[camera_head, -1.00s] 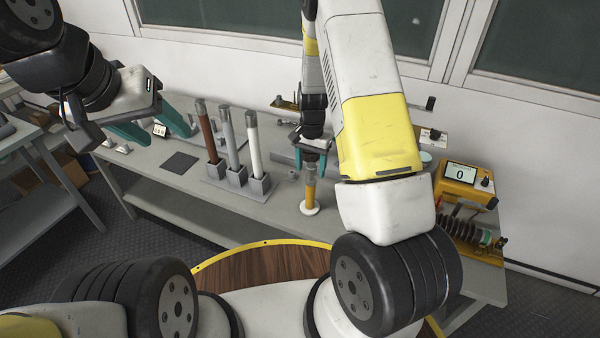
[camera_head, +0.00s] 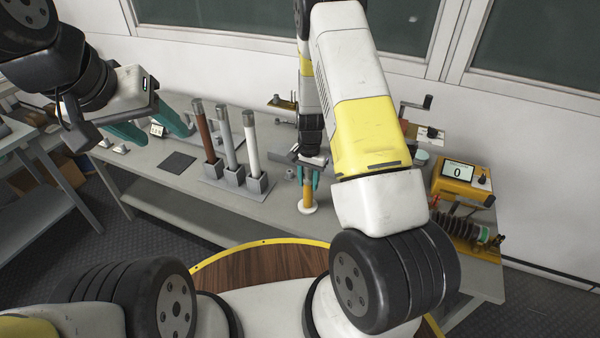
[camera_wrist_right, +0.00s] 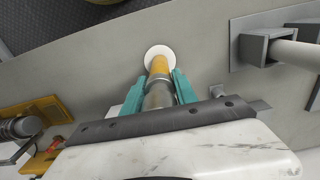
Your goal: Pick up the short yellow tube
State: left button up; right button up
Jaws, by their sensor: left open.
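The short yellow tube (camera_head: 308,192) stands upright on a round white base on the table, with a grey metal upper part. It also shows in the right wrist view (camera_wrist_right: 159,67), with the white base (camera_wrist_right: 157,51) beyond it. My right gripper (camera_head: 308,178) points down over the tube, its teal fingers on either side of the upper part. In the wrist view the fingers (camera_wrist_right: 160,76) sit close to the tube; whether they touch it I cannot tell. My left gripper (camera_head: 160,134) is open and empty at the left, above the table's left part.
Brown, grey and white tubes (camera_head: 224,143) stand in grey square holders left of my right gripper. A yellow meter reading 0 (camera_head: 461,180) and a ribbed insulator (camera_head: 458,228) are at the right. A dark pad (camera_head: 177,163) lies on the table (camera_head: 185,190). The front table strip is clear.

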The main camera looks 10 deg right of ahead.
aim_at(308, 176)
grip_shut()
jog(key=shift+r, duration=0.15)
dwell(1.1)
jog(key=shift+r, duration=1.5)
jog(key=shift+s+a+r, duration=0.15)
jog(key=shift+r, duration=0.05)
jog(key=s+a+r, duration=0.1)
jog(key=s+a, duration=0.7)
jog(key=s, duration=0.5)
jog(key=shift+s+r, duration=0.15)
jog(key=shift+a, duration=0.1)
